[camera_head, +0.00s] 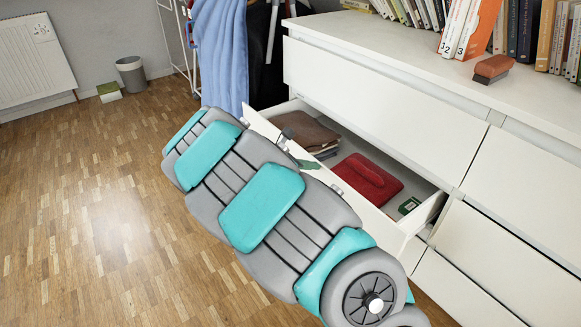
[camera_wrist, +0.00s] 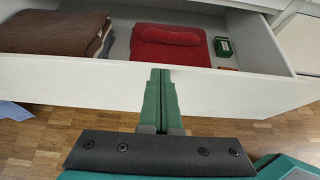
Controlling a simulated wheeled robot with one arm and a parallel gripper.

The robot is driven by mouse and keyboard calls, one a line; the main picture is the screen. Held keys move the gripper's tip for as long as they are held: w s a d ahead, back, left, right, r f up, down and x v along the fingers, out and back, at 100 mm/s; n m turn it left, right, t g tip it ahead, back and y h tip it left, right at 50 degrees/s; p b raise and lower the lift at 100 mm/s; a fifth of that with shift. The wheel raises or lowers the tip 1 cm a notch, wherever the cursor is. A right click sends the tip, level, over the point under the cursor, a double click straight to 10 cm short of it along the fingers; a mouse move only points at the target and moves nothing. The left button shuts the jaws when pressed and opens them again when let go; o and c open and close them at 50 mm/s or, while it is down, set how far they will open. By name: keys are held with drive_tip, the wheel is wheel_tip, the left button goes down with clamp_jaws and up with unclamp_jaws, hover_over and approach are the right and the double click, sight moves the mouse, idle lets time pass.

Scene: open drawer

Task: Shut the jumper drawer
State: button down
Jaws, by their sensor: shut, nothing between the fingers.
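The jumper drawer is open, pulled out from a white dresser (camera_head: 384,98). Its white front panel (camera_head: 394,232) also spans the wrist view (camera_wrist: 235,95). Inside lie a folded red jumper (camera_head: 367,179) and a folded brown garment (camera_head: 305,131) on top of other folded cloth. My gripper (camera_wrist: 161,75) is shut and empty. In the wrist view its green fingertips overlap the upper edge of the drawer front, near the middle; I cannot tell whether they touch it. In the head view my arm hides much of the drawer front and most of my gripper.
A small green box (camera_head: 409,206) lies at the drawer's right end. Books (camera_head: 521,30) and a brown block (camera_head: 493,68) stand on the dresser top. Blue cloth (camera_head: 220,55) hangs beside the drawer's left end.

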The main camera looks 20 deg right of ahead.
drive_tip(key=w+d+p, duration=0.2)
drive_tip(key=w+d, duration=0.1)
drive_tip(key=d, duration=0.6)
drive_tip(key=w+d+p, duration=0.2)
drive_tip(key=w+d, duration=0.2)
drive_tip(key=d, duration=0.6)
drive_tip(key=shift+d, duration=0.2)
drive_tip(key=a+f+v, duration=0.1)
drive_tip(key=v, duration=1.2)
drive_tip(key=shift+a+f+p, duration=0.2)
drive_tip(key=shift+a+p, duration=0.1)
drive_tip(key=shift+a, duration=0.05)
drive_tip(key=s+d+r+m+g+y, duration=0.15)
drive_tip(key=s+r+m, duration=0.35)
drive_tip(key=s, duration=0.6)
drive_tip(key=s+r+m+g+y, duration=0.1)
drive_tip(key=s+r+m+g, duration=0.2)
drive_tip(key=s+m, duration=0.55)
drive_tip(key=s+a+m+y, duration=0.4)
drive_tip(key=s+a, duration=0.5)
drive_tip(key=s, duration=0.4)
drive_tip(key=s+a+f+m+g+y, duration=0.1)
drive_tip(key=s+a+m+y, duration=0.3)
drive_tip(key=s+a, duration=0.6)
drive_tip(key=s, duration=0.3)
drive_tip(key=shift+s+a+f+y, duration=0.15)
drive_tip(key=shift+s+a+y, duration=0.1)
drive_tip(key=shift+s+y, duration=0.1)
